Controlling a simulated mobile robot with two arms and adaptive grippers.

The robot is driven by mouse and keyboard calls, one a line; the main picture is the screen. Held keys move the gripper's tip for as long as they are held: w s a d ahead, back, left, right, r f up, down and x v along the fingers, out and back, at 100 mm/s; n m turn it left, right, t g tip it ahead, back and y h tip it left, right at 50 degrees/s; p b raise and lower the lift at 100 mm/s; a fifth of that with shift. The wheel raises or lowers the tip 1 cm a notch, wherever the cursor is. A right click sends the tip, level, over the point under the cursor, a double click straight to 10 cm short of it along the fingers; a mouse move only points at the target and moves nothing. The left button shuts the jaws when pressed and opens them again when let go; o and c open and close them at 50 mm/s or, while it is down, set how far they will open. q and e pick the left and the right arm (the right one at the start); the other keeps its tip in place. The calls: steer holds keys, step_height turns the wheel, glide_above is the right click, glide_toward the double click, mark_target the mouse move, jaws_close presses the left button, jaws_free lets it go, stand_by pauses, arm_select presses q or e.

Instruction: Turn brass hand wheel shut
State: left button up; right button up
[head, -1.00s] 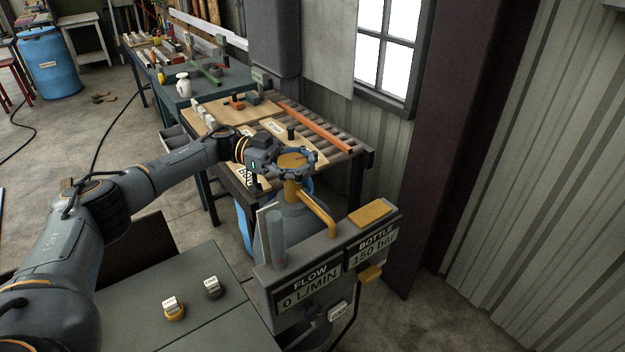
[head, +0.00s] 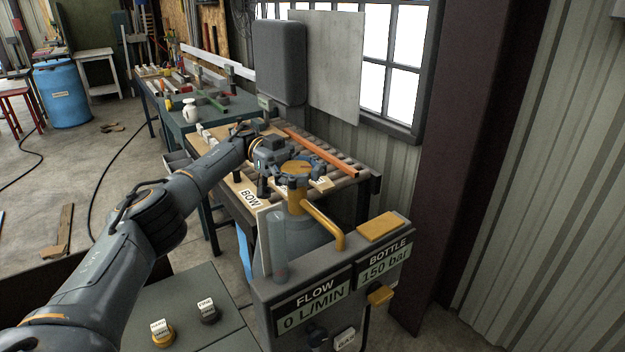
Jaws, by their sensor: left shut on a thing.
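The hand wheel (head: 298,168) has a brass-coloured middle and a dark knobbed rim. It sits level on top of a brass valve stem (head: 297,200) above a grey bottle. My left gripper (head: 281,167) reaches in from the left and is shut on the wheel's left rim; its fingertips are partly hidden. A panel in front reads "FLOW 0 L/MIN" (head: 313,298) and "BOTTLE 150 bar" (head: 384,266). My right gripper is not in view.
A brass pipe (head: 325,225) curves from the valve towards the panel. A roller table (head: 352,180) with boards and an orange bar (head: 322,153) stands behind the wheel. A grey cabinet top (head: 185,310) with two labelled knobs is at the front. A dark column (head: 480,150) stands at the right.

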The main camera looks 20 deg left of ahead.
arm_select(q)
steer(key=shift+a+r, duration=0.1)
steer(key=shift+r, duration=0.15)
steer(key=o, duration=1.1)
steer(key=shift+o, duration=0.8)
steer(key=shift+w+a+f, duration=0.1)
steer(key=shift+a+f, duration=0.05)
steer(key=shift+f, duration=0.05)
step_height(320, 180, up, 10)
